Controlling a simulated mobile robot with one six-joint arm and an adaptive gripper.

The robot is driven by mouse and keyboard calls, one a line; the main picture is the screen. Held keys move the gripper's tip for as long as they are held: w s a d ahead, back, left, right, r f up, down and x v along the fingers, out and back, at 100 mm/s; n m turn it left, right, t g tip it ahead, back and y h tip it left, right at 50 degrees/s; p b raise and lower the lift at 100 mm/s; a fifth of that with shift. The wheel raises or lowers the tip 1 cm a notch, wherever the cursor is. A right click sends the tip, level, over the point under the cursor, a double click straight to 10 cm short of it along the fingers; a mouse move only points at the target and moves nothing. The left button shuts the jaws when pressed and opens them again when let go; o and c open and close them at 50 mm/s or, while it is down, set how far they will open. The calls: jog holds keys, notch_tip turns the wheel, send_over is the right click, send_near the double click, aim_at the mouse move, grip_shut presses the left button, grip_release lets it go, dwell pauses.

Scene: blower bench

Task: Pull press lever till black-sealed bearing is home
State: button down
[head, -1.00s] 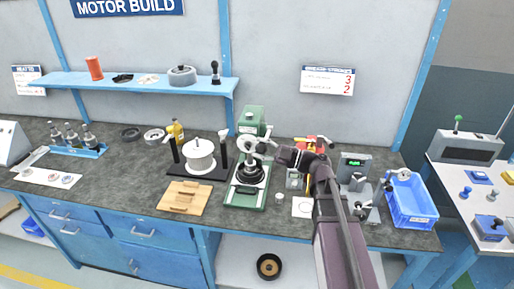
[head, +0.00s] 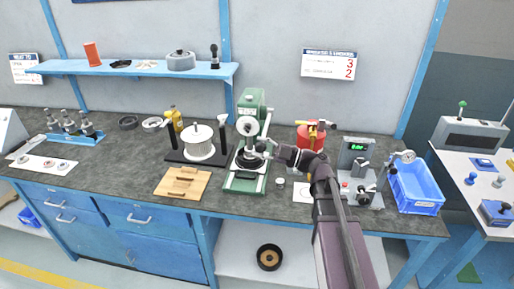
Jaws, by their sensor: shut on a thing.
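The green arbor press (head: 252,100) stands upright near the middle of the bench, with a pale round hub (head: 247,126) on its front. My gripper (head: 268,148) is at the right front of the press, below the hub. It is shut on the dark end of the press lever, which is mostly hidden by the fingers. A dark round part (head: 249,160) sits under the ram on the press base (head: 245,184). The black-sealed bearing cannot be told apart from this dark part, and its seating depth is too small to see.
Left of the press are a white winding drum (head: 199,143) in a black stand and a wooden board (head: 183,183). To the right are a red canister (head: 311,135), a gauge unit (head: 357,160) and a blue bin (head: 417,188). My arm crosses the bench front.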

jog(key=shift+s+f, duration=0.1)
jog(key=shift+c, duration=0.9)
grip_release()
jog(key=shift+d, duration=0.15)
jog(key=w+b+v, duration=0.1)
jog(key=b+v, duration=0.2)
jog(key=v, duration=1.2)
jog(key=shift+d+f, duration=0.3)
jog(key=shift+d, duration=0.05)
dwell(0.8)
dwell(0.5)
